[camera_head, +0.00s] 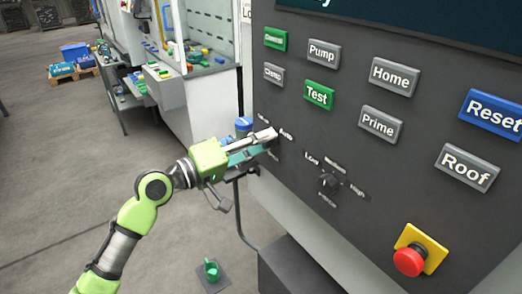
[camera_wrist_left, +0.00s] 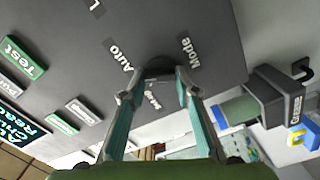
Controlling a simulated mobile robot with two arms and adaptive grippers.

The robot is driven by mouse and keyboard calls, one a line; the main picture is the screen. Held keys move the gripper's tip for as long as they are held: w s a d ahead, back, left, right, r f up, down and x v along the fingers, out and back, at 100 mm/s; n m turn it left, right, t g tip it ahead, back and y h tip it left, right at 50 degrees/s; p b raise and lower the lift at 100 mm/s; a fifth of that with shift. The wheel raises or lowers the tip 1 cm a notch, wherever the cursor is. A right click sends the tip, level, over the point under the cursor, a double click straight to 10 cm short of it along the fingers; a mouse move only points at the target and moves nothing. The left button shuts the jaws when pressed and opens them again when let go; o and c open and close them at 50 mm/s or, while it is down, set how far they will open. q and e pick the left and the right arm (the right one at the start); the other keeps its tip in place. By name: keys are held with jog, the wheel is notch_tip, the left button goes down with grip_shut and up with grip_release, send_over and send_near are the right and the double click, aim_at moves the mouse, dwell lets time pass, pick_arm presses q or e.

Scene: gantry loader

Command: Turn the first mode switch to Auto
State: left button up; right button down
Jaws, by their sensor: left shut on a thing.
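The mode switch is a dark round knob (camera_wrist_left: 158,65) on the grey control panel (camera_wrist_left: 215,35). Labels reading Auto (camera_wrist_left: 114,58), Mode (camera_wrist_left: 190,52) and a third, partly blocked one surround it in the left wrist view. My left gripper (camera_wrist_left: 155,92) is shut on this knob, a fingertip on either side. The knob's pointer direction cannot be made out. My right gripper is out of view.
A second knob (camera_head: 328,182) with Low, Medium and High labels is to the right. Push buttons such as Test (camera_head: 319,95) and Prime (camera_head: 381,124) are above. A red emergency stop (camera_head: 409,261) sticks out at lower right. Open floor (camera_head: 60,170) lies left.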

pick_arm(q)
jog(key=shift+m, duration=0.5)
jog(key=o, duration=1.1)
jog(key=shift+a, duration=0.1)
jog(key=v, duration=1.2)
